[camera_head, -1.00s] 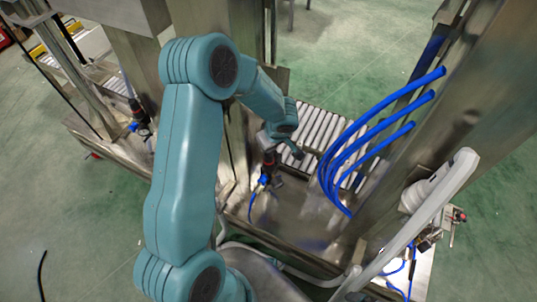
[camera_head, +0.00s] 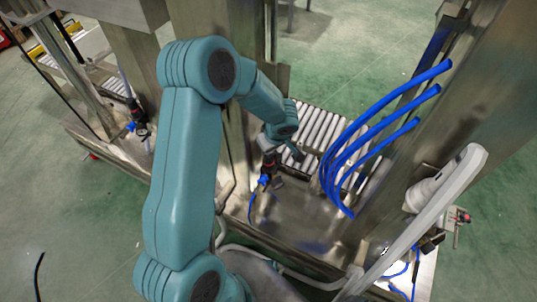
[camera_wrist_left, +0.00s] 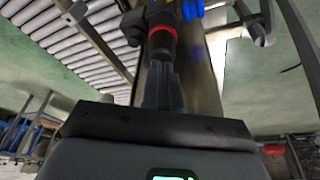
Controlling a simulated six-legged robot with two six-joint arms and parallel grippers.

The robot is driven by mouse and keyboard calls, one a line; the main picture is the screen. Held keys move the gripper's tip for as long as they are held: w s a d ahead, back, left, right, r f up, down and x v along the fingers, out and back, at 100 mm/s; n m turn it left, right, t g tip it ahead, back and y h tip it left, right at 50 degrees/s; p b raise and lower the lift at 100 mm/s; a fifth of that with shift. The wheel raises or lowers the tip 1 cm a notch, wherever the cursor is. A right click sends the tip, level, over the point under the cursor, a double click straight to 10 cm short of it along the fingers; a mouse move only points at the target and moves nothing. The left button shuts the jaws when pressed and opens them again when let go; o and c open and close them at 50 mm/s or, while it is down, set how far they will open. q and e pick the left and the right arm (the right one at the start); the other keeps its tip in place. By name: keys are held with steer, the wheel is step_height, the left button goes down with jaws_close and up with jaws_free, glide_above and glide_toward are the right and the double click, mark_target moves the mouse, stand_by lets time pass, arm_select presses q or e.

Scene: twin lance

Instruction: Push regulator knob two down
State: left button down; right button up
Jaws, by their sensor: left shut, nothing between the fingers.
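The regulator near the middle of the head view has a dark knob (camera_head: 269,158) above a blue fitting (camera_head: 264,180). In the left wrist view the black knob (camera_wrist_left: 161,42) has a red ring, with a blue part behind it. My left gripper (camera_head: 266,147) is at the top of this knob. In the left wrist view its shut fingers (camera_wrist_left: 164,68) line up with the knob's end and seem to meet it; I cannot tell if they press on it. A similar regulator (camera_head: 139,118) stands to the left. My right gripper is not in view.
A roller conveyor (camera_head: 318,128) lies behind the regulator. Blue hoses (camera_head: 375,115) arch at the right beside a metal post. A pale curved bar (camera_head: 430,220) crosses the lower right. Metal posts stand close on both sides; green floor is open beyond.

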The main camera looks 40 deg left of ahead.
arm_select(q)
steer(key=shift+r+p, duration=0.75)
steer(key=shift+r, duration=2.3)
steer(key=s+d+f+m+h+p, duration=0.3)
steer(key=s+d+m, duration=0.3)
steer(key=d, duration=0.7)
steer(key=s+d+f+m+h+p, duration=0.4)
steer(key=s+d+m, duration=0.3)
steer(key=s+d, duration=0.3)
steer(key=d, duration=0.2)
steer(key=shift+d+f, duration=0.2)
steer(key=shift+d, duration=0.15)
